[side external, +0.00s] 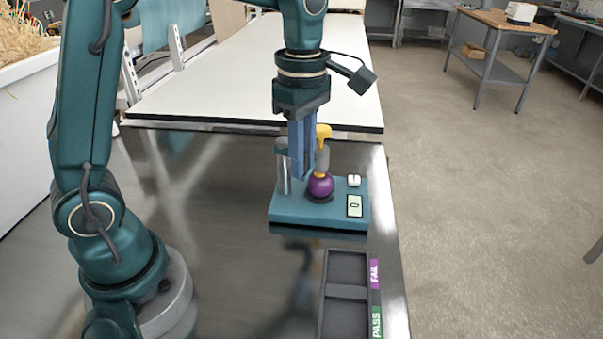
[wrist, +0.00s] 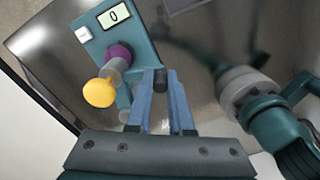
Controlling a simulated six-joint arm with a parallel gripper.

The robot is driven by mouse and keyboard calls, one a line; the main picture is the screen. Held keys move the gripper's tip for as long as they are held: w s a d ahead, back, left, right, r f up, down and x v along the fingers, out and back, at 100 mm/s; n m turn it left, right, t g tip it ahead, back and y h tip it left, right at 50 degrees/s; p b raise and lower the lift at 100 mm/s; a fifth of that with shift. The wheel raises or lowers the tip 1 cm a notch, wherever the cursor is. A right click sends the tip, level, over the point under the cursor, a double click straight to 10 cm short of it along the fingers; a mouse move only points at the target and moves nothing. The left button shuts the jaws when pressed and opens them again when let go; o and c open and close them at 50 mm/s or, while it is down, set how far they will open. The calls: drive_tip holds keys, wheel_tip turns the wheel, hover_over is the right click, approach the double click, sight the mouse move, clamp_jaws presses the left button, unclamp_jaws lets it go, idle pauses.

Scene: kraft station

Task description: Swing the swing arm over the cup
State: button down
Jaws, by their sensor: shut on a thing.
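The teal fixture (side external: 290,212) stands on the metal table; it also shows in the wrist view (wrist: 137,42). A purple ball (side external: 320,187) sits in a dark cup (side external: 320,199) on it. A grey plunger with a yellow knob (side external: 323,131) stands above the ball, looking lined up with it in the side view. In the wrist view the yellow knob (wrist: 99,92) is left of my fingers. A grey post (side external: 283,172) rises at the fixture's left. My gripper (side external: 301,176) points down between post and plunger, shut on a dark part (wrist: 160,84), seemingly the swing arm, mostly hidden by the fingers.
The fixture has a white button (side external: 354,181) and a display (side external: 354,206) reading 0. A dark two-part tray (side external: 346,293) with FAIL and PASS labels lies in front. A white board (side external: 240,95) is behind. The table left of the fixture is clear.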

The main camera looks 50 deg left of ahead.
drive_tip(key=shift+w+d+n, duration=0.15)
drive_tip(key=shift+w+n, duration=1)
drive_tip(key=shift+n, duration=0.25)
drive_tip(key=shift+w, duration=0.1)
drive_tip(key=c, duration=0.8)
unclamp_jaws()
drive_tip(key=shift+r, duration=2.6)
drive_tip(key=shift+r, duration=0.1)
